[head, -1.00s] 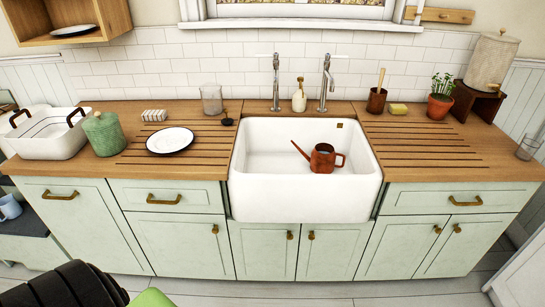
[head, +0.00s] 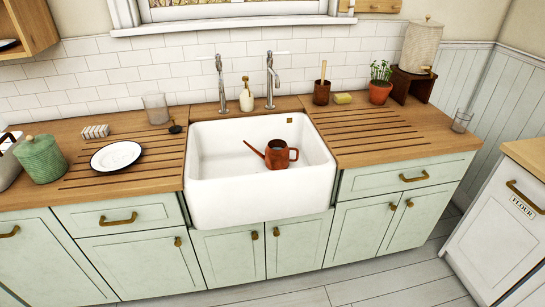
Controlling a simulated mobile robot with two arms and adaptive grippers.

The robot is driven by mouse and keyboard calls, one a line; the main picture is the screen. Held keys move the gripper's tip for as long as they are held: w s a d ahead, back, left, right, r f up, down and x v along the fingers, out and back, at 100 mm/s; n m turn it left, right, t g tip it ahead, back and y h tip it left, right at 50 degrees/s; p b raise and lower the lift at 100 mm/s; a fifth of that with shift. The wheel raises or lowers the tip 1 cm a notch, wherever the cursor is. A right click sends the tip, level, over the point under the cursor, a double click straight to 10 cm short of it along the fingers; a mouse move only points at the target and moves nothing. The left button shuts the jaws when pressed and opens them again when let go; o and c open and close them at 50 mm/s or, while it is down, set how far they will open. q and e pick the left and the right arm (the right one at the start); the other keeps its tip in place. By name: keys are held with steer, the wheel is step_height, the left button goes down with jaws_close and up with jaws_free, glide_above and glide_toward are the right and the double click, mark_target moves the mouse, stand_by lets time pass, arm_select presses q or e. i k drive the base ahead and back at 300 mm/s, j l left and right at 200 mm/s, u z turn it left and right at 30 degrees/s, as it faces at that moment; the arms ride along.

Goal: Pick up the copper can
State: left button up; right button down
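The copper can (head: 277,155) is a small reddish-brown watering can with a long spout pointing left and a handle on the right. It stands upright inside the white sink (head: 218,209), toward the right of the basin floor. Nothing touches it and it is fully visible. Neither of my grippers shows in the head view.
A white plate (head: 116,155), green jar (head: 40,159) and glass (head: 156,108) stand on the left counter. Two taps rise behind the sink, with a soap bottle (head: 246,97) between them. The right counter (head: 400,135) is mostly clear. Floor (head: 390,290) is open in front.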

mark_target(277, 158)
steer(key=i+l+z, duration=0.25)
steer(key=i, duration=0.9)
steer(key=j, duration=0.1)
